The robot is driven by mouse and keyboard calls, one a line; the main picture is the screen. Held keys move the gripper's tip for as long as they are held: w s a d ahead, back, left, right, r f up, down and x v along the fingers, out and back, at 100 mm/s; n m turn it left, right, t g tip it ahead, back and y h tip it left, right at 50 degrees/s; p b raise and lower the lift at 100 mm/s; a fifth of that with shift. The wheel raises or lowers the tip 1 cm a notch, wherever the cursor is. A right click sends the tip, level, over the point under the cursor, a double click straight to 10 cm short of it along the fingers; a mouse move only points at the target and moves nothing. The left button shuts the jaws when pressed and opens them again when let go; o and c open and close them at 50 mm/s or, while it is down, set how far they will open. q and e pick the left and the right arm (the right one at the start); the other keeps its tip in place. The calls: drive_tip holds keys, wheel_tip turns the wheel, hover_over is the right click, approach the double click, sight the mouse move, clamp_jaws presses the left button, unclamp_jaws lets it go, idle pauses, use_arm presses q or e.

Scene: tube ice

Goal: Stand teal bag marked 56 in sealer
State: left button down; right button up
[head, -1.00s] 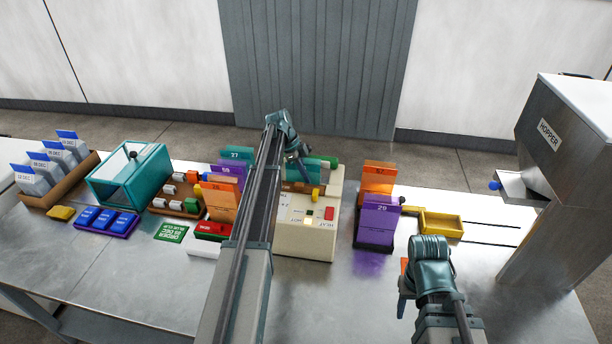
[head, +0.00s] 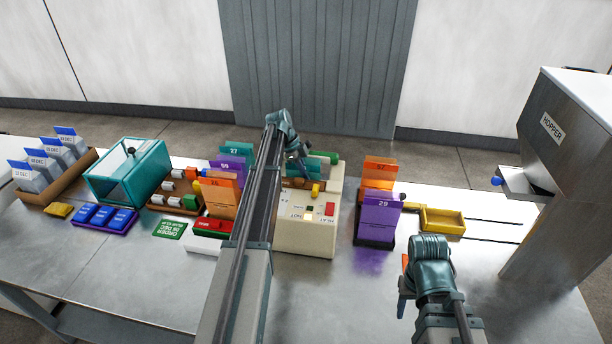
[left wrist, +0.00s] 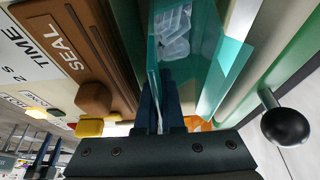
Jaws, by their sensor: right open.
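The cream sealer (head: 303,240) stands mid-table, with a brown bar, a yellow knob and lit buttons. My left gripper (head: 304,168) is over the sealer's back part, largely hidden behind its own arm. In the left wrist view, a teal bag (left wrist: 205,60) with clear ice pieces inside stands in the slot beside the brown SEAL bar (left wrist: 75,45). The left gripper's dark fingers (left wrist: 160,105) are close together on the near edge of the bag. Its number cannot be read. My right gripper (head: 403,285) is open and empty above the table's front right.
A left rack holds teal 27 (head: 236,150), purple 59 and orange 26 bags. Orange 37 (head: 379,170) and purple 29 (head: 379,215) bags stand right of the sealer. A yellow tray (head: 443,220) and the hopper (head: 560,150) are further right. The front middle table is clear.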

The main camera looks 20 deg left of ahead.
use_arm(q)
drive_tip(key=shift+f, duration=0.15)
drive_tip(key=shift+s+d, duration=0.2)
drive_tip(key=shift+s, duration=0.55)
idle(0.8)
drive_tip(key=c, duration=1)
unclamp_jaws()
drive_tip(key=shift+o, duration=0.2)
drive_tip(key=shift+s, duration=0.1)
drive_tip(key=shift+c, duration=1.1)
drive_tip(key=shift+o, duration=0.5)
